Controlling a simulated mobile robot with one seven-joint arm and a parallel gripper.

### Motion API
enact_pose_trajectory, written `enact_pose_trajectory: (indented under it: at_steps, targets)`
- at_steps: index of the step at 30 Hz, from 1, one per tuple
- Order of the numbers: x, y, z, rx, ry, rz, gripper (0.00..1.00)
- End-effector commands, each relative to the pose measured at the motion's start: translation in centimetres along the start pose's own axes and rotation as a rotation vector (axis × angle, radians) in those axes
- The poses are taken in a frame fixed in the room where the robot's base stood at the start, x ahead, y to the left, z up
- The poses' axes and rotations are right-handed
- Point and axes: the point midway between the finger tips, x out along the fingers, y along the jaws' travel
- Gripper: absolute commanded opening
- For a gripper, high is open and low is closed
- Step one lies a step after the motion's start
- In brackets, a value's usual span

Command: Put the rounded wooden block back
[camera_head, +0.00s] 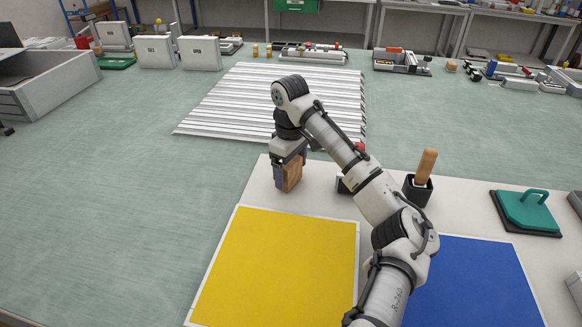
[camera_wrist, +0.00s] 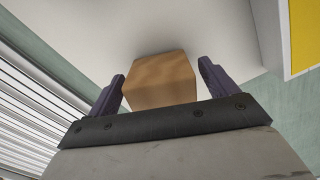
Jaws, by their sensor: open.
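A wooden block (camera_head: 292,175) stands on the white tabletop, behind the yellow panel. My gripper (camera_head: 287,180) is pointed down over it with the fingers on either side. In the wrist view the block (camera_wrist: 162,82) shows a brown, flat-looking face between the two purple fingers (camera_wrist: 161,70). A gap shows on each side, so the gripper is open around the block and not clamped on it. Whether the block's far side is rounded is hidden. A wooden rod with a rounded top (camera_head: 427,165) stands upright in a black holder (camera_head: 417,192) to the right.
A yellow panel (camera_head: 278,265) and a blue panel (camera_head: 470,285) lie on the white table (camera_head: 328,200). A green-handled tool (camera_head: 527,212) sits at right. A dark item partly behind my arm (camera_head: 343,185) stands near the block. A ribbed white panel (camera_head: 235,100) lies beyond.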

Motion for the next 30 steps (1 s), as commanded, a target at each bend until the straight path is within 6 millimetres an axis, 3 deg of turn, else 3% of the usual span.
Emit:
enact_pose_trajectory:
  at_steps: [5,15,21,30]
  targets:
    - [-1.3,0.1,0.0,0.0,0.0,0.003,0.85]
    - [-8.1,0.1,0.0,0.002,-0.001,0.005,0.85]
    - [-11.1,0.1,0.0,0.001,-0.001,0.003,0.85]
    - [-12.3,0.0,0.0,0.0,0.0,0.0,0.85]
